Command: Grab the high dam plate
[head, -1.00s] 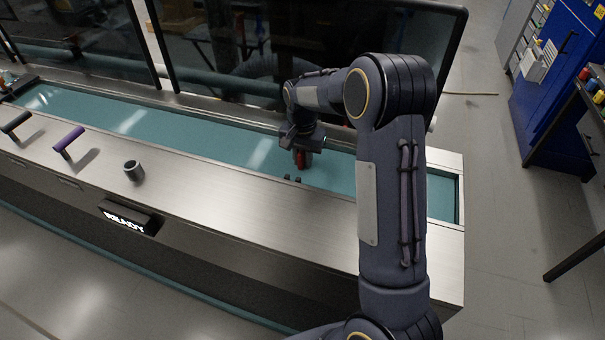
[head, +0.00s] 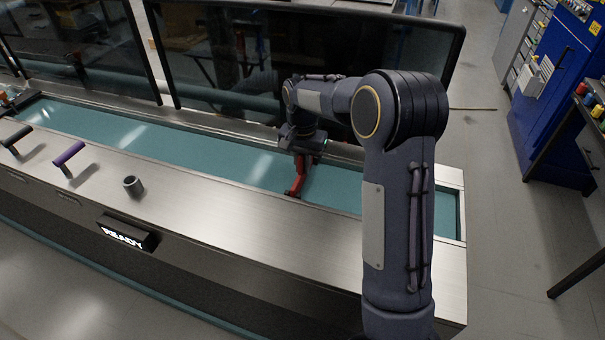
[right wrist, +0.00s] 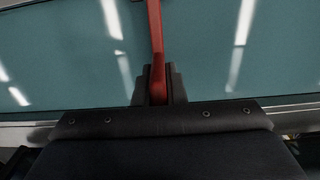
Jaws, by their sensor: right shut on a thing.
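The dam plate is a red, narrow piece (head: 297,181) at the right part of the teal channel in the head view. My right gripper (head: 302,155) is above the channel and is shut on the upper part of the red plate. In the right wrist view the red plate (right wrist: 155,35) stands between the two dark fingers (right wrist: 158,88) and runs away from them over the teal surface. In the head view its lower end shows near the channel's front edge; I cannot tell whether it touches there. My left gripper is not in view.
The teal channel (head: 190,153) runs along the metal bench (head: 230,225). A purple handle (head: 69,153), a black handle (head: 17,138), a grey knob (head: 132,186) and a READY display (head: 124,234) are at left. Dark glass panels (head: 200,60) stand behind.

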